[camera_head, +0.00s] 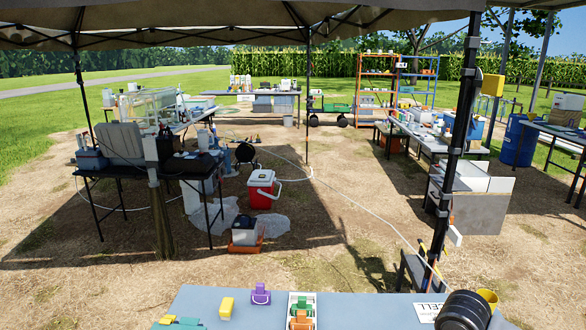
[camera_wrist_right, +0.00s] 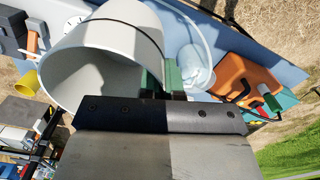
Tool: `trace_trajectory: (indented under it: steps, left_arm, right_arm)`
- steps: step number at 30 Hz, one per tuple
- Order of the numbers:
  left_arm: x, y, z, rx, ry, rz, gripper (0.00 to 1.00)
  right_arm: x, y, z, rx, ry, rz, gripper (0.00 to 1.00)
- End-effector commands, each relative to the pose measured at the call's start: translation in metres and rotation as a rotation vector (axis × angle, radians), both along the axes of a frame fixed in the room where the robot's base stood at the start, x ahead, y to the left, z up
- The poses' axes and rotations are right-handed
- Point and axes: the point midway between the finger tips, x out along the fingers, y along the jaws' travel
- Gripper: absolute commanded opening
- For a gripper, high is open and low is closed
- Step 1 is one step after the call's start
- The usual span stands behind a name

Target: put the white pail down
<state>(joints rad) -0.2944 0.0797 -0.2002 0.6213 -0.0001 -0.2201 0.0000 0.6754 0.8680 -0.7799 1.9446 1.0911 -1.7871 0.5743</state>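The white pail (camera_wrist_right: 125,30) fills the upper left of the right wrist view, with its open mouth toward the left and a thin dark line curving over its side. My right gripper (camera_wrist_right: 162,80) has its two green fingers close together at the pail's wall, near the rim, and seems closed on it. The contact is partly hidden by the gripper body. I cannot tell whether the pail's base touches anything. I do not make out the pail or my right gripper in the head view. My left gripper is in neither view.
A blue-grey table (camera_head: 350,312) lies at the head view's bottom, carrying a yellow block (camera_head: 227,307), a purple item (camera_head: 261,294) and a small white tray (camera_head: 291,309). A clear vessel (camera_wrist_right: 196,72) and an orange item (camera_wrist_right: 240,80) are near the pail. A canopy post (camera_head: 458,130) stands at right.

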Motion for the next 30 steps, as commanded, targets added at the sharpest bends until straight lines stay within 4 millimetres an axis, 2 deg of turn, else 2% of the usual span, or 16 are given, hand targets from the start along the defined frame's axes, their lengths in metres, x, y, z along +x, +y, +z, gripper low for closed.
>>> trace_trajectory:
  steps: [6,14,24,30]
  left_arm:
    - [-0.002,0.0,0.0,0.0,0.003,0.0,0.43]
    - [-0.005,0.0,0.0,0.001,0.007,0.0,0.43]
    - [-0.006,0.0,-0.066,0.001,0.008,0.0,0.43]
    - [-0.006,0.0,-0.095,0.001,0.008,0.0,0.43]
  right_arm:
    - [-0.027,0.036,0.01,0.0,-0.002,-0.089,0.0]
    - [-0.064,0.071,0.023,-0.001,-0.012,-0.215,0.0]
    - [-0.065,0.071,-0.043,-0.005,-0.011,-0.229,0.0]
    - [-0.065,0.071,-0.072,-0.005,-0.012,-0.229,0.0]
